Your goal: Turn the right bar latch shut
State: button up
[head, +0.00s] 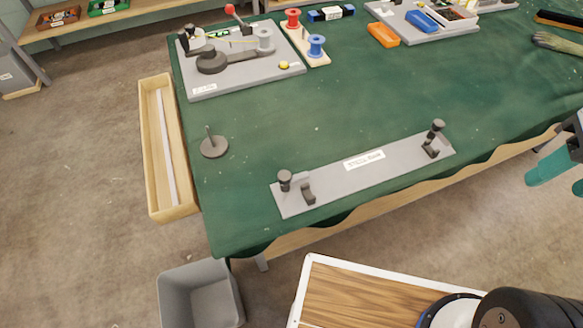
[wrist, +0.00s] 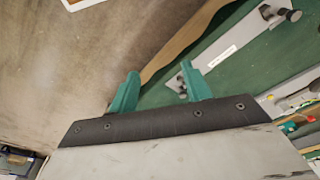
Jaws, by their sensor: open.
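A long grey plate (head: 335,178) with a white label lies along the front edge of the green table. At its right end is the right bar latch (head: 431,149), a dark hooked piece beside an upright black knob (head: 437,127). At the left end are a similar left latch (head: 308,193) and knob (head: 285,180). My gripper (head: 562,168) is at the right edge of the head view, apart from the plate and partly cut off. In the wrist view its teal fingers (wrist: 160,88) are spread and empty. One finger partly hides the plate's near end there.
A grey board with a lever device (head: 240,70), spools (head: 316,46) and a disc with a pin (head: 214,146) stand at the left and back. Orange (head: 383,35) and blue parts lie farther back. Green cloth is clear behind the plate. A grey bin (head: 200,295) stands on the floor.

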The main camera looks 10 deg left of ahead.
aim_at(284, 177)
jog(key=z, duration=0.65)
jog(key=k, duration=1.1)
jog(key=u, duration=0.7)
jog(key=i, duration=0.35)
